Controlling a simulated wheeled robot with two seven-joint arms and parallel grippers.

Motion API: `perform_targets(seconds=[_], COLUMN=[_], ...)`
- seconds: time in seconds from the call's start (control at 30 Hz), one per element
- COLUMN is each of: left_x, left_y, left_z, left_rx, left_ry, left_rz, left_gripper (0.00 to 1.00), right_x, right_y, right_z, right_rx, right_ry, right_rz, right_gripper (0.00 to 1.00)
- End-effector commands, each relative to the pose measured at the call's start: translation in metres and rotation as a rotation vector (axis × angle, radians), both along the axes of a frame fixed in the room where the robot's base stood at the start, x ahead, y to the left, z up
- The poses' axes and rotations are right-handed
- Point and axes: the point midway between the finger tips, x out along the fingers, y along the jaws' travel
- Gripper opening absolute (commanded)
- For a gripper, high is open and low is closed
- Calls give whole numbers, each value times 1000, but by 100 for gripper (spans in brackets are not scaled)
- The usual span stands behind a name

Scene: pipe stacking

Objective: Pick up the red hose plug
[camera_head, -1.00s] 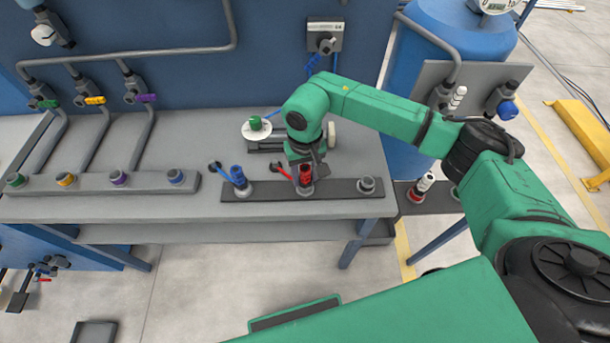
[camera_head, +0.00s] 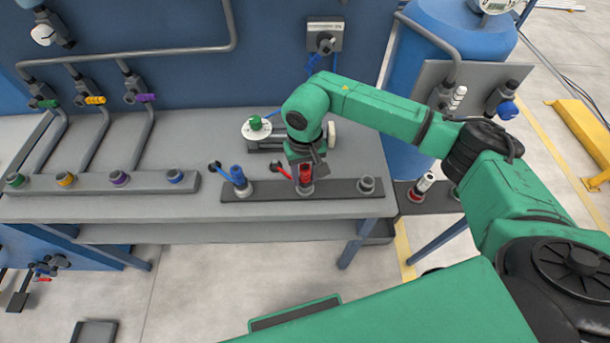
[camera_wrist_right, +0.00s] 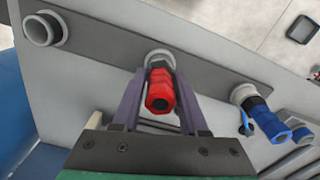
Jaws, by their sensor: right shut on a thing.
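The red hose plug (camera_head: 306,173) stands upright at the middle socket of the dark strip (camera_head: 335,190) on the bench. My right gripper (camera_head: 305,182) is around it from above, its fingers shut on it. In the right wrist view the red hose plug (camera_wrist_right: 160,92) sits between the two purple-grey fingers of the gripper (camera_wrist_right: 159,100), its base still at the pale socket ring. My left gripper is not seen.
A blue hose plug (camera_head: 239,177) stands left of the red one on the same strip. An empty socket (camera_head: 367,185) is to the right. A white disc with a green knob (camera_head: 256,124) is behind. A blue tank (camera_head: 415,70) stands right of the bench.

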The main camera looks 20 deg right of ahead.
Motion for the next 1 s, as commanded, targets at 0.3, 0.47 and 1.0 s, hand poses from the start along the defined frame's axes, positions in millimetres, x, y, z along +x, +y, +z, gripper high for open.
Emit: perform_targets(seconds=[0.3, 0.47, 1.0], left_x=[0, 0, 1], left_y=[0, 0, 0], left_z=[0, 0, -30], left_rx=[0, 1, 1], left_ry=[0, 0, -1], left_rz=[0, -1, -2], left_gripper=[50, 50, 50], right_x=[0, 0, 2], right_y=[0, 0, 1], right_z=[0, 1, 114], right_rx=[1, 1, 2], right_ry=[-1, -1, -10], right_rz=[0, 0, 1], right_gripper=[0, 0, 0])
